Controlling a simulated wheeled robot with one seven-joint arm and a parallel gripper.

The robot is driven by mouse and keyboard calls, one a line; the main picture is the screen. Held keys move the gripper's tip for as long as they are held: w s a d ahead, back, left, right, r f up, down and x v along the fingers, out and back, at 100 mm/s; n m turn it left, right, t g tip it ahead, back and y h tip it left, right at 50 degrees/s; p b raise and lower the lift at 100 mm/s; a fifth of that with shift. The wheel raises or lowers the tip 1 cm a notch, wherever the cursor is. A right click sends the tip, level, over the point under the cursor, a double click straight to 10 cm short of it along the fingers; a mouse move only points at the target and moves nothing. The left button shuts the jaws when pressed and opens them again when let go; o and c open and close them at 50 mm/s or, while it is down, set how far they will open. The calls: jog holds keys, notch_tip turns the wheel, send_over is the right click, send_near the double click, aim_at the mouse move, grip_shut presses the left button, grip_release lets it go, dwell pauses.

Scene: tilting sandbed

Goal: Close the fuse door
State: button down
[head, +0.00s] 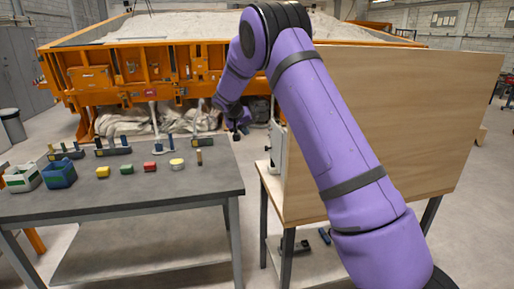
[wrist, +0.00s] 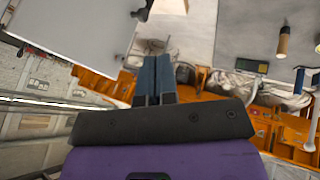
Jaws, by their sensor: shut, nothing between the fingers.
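The fuse box (head: 278,145) shows as a narrow light grey edge at the left end of the plywood board, mostly hidden behind the board and my arm. Which part of it is the door, and how far it stands open, I cannot tell in the head view. In the wrist view a flat light grey panel (wrist: 75,28) fills the upper left, probably the fuse door or box; a dark knob-like part shows by its right edge. My gripper (head: 237,132) hangs left of the box. Its fingers (wrist: 153,60) are together and empty, apart from the panel in the picture.
The plywood board (head: 420,110) stands on a bench at right. A grey table (head: 130,190) at left holds coloured blocks, two small bins (head: 58,175) and pegged racks. The orange sandbed (head: 120,75) stands behind. A floor gap lies between table and bench.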

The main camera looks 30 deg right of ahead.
aim_at(273, 146)
jog(key=d+r+x, duration=0.1)
jog(key=x, duration=1.4)
jog(key=shift+w+d+h, duration=0.2)
jog(key=shift+d+h, duration=0.1)
jog(key=shift+d, duration=0.2)
jog(key=shift+d, duration=0.15)
